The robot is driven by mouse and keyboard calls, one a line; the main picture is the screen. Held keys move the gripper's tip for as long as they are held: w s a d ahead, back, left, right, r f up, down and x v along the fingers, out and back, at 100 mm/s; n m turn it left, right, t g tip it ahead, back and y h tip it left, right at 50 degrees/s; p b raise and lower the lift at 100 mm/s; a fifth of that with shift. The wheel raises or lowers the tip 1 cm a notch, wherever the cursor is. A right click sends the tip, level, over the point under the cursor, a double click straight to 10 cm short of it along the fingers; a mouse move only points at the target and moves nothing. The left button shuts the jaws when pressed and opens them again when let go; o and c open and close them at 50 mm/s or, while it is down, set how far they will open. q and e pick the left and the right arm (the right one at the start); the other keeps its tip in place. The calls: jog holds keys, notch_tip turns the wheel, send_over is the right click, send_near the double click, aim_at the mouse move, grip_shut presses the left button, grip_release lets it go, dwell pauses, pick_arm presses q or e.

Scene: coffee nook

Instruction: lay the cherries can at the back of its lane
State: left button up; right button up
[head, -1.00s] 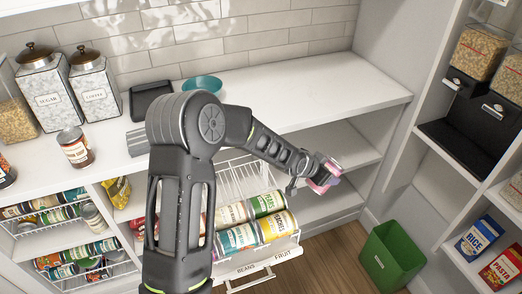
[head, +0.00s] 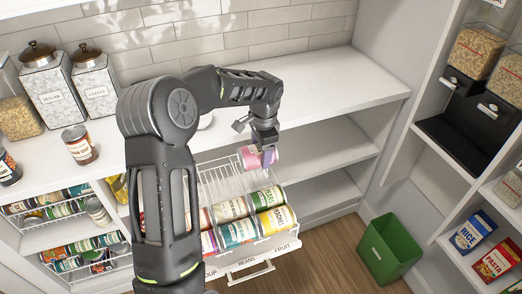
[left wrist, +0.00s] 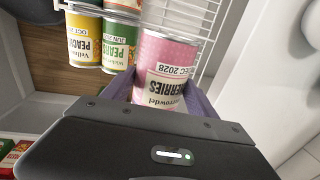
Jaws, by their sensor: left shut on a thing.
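The pink cherries can (left wrist: 165,70) is held by my left gripper (head: 262,150); its label shows part of "CHERRIES" and a 2028 date in the left wrist view. In the head view the can (head: 250,158) is above the back right of the white wire rack (head: 222,178), tilted, and it looks apart from the rack. The FRUIT lane at the rack's right holds a yellow peaches can (head: 275,221) at the front and a green-labelled can (head: 268,199) behind it. These cans also show in the left wrist view. My right gripper is not in view.
Other lanes hold several cans, with BEANS marked beside FRUIT on the front. The white counter (head: 310,90) is above and behind the rack. A soup-like can (head: 79,145) stands on the counter's left. A green bin (head: 390,246) is on the floor at right.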

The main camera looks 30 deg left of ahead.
pick_arm(q)
jog(key=shift+f, duration=0.1)
jog(key=shift+w+a+f+b, duration=0.2)
jog(key=shift+f+b, duration=1)
jog(key=shift+f, duration=0.65)
jog(key=shift+w+a+f+b, duration=0.15)
jog(key=shift+a+f+b, duration=0.1)
jog(key=shift+f+b, duration=1.3)
jog(key=shift+w+a+f+b, duration=0.2)
jog(key=shift+f+b, duration=0.65)
jog(key=shift+f, duration=1.3)
jog(key=o, duration=1.7)
jog(key=shift+s, duration=0.1)
jog(key=shift+o, duration=2.2)
jog(key=shift+f, duration=0.1)
